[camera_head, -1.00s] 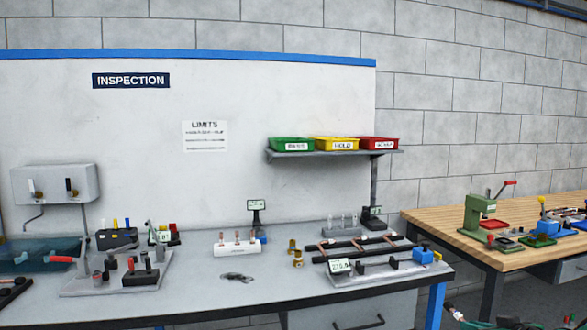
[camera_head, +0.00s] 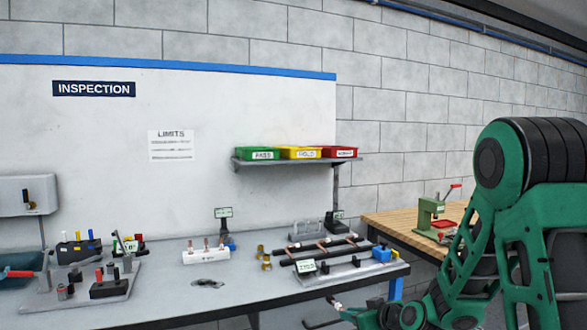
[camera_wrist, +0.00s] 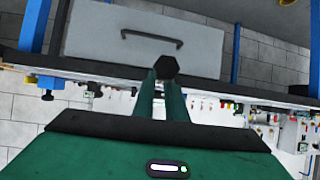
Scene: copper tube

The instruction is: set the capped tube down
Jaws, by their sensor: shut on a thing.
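My gripper (camera_head: 346,311) is low in front of the bench's front edge in the head view, apart from the bench. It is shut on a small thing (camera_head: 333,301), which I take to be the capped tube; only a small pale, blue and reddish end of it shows. In the wrist view the two green fingers (camera_wrist: 165,100) are close together, with a dark hexagonal end (camera_wrist: 167,67) at their tips. The rest of the held thing is hidden by the fingers.
The grey bench (camera_head: 230,300) carries a white block with upright copper tubes (camera_head: 205,254), black rails with copper tubes (camera_head: 325,248), brass fittings (camera_head: 264,258) and a fixture plate (camera_head: 88,288). A shelf (camera_head: 290,162) holds three bins. Bare bench lies near the front edge.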

